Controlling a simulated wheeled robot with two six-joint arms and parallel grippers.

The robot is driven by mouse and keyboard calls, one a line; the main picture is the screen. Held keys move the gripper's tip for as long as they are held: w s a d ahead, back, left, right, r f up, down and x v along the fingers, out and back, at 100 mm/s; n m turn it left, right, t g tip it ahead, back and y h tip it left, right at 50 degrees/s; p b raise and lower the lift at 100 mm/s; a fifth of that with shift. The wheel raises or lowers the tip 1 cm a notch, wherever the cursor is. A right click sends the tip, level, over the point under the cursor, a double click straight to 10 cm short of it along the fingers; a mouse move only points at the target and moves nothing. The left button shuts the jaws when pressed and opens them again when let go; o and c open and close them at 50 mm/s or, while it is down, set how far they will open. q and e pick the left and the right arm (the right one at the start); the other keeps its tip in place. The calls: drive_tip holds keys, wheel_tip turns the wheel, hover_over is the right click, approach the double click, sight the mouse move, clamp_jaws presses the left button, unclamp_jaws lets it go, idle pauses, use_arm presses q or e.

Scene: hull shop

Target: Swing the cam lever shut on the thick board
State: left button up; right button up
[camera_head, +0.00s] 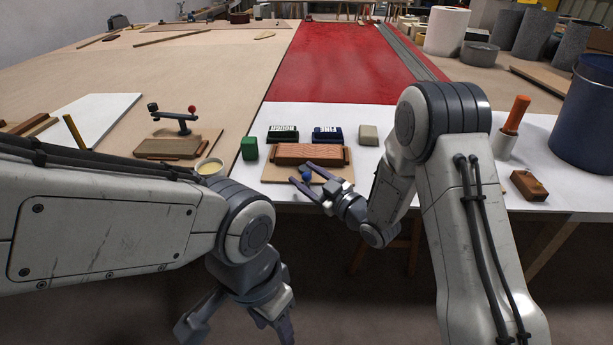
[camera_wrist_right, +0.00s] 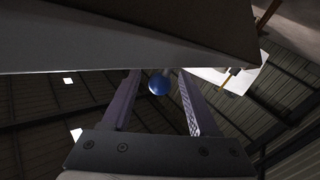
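A thick reddish-brown board (camera_head: 311,155) lies on a tan base board (camera_head: 268,173) at the front of the table. A blue ball knob (camera_head: 306,177) sits at its near side; the lever's arm is mostly hidden. My right gripper (camera_head: 301,174) is open, with one finger on each side of the knob. The right wrist view shows the blue knob (camera_wrist_right: 159,84) between the spread fingers, with gaps on both sides. A second fixture, a dark lever with a red knob (camera_head: 192,109), stands over wooden boards at left. My left gripper (camera_head: 238,322) is open and empty, below the table's front edge.
Dark blocks marked ROUGH (camera_head: 283,133) and FINE (camera_head: 327,135), a green block (camera_head: 249,148) and a beige block (camera_head: 368,135) stand around the base board. A yellow-filled cup (camera_head: 209,167) is left. A wooden block (camera_head: 528,186) and blue drum (camera_head: 594,115) are right.

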clamp_jaws()
idle(1.3)
